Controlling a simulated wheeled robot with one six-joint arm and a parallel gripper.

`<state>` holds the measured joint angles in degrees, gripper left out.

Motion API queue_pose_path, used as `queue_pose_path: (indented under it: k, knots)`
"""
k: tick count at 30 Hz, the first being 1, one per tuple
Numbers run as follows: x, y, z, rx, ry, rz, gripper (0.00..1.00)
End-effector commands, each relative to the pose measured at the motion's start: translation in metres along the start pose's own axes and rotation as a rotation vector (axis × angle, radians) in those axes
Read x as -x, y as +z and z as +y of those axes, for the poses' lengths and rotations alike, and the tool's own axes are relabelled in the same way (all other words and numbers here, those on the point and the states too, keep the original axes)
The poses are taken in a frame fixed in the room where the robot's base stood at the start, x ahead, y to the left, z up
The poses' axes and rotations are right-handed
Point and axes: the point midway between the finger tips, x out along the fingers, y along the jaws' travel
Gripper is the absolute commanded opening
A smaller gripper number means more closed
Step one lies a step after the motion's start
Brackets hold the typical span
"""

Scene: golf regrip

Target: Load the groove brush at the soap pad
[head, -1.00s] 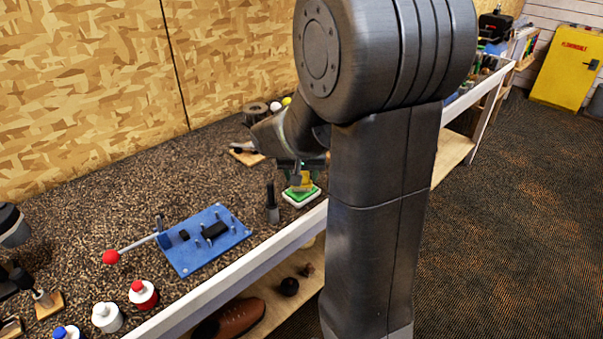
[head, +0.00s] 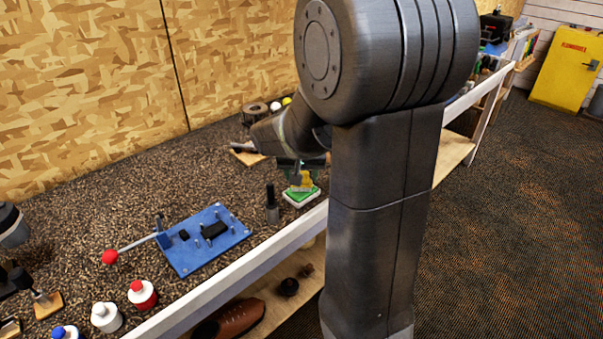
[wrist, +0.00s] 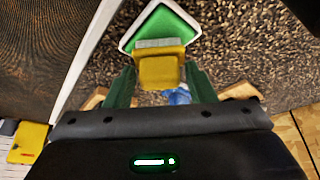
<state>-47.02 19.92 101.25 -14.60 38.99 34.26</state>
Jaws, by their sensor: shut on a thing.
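The groove brush (wrist: 160,70) has a yellow body and a pale bristle block. My gripper (wrist: 160,85) is shut on it, with a green finger on each side of the yellow body. The soap pad (wrist: 183,22) is a green square in a white tray. In the wrist view the bristles overlap the near part of the pad; I cannot tell whether they touch it. In the head view the pad (head: 301,198) lies near the bench's front edge, with the yellow brush (head: 304,181) just over it. The gripper there is partly hidden by my arm.
A dark upright tool (head: 272,207) stands just left of the pad. A blue fixture plate (head: 208,240) with a red-knobbed lever (head: 111,257) lies farther left. White and red bottles (head: 143,294) stand at the front left. A wooden wall (head: 90,80) rises behind the bench.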

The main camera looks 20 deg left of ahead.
Motion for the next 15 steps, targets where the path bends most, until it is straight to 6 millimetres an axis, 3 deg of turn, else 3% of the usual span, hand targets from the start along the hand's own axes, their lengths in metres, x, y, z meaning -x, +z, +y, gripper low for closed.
queue_pose_path:
  k: [8, 15]
  knots:
    - [0.002, 0.001, 0.0, 0.0, 0.001, -0.005, 0.32]
    - [0.02, -0.007, 0.0, 0.0, 0.001, -0.003, 0.32]
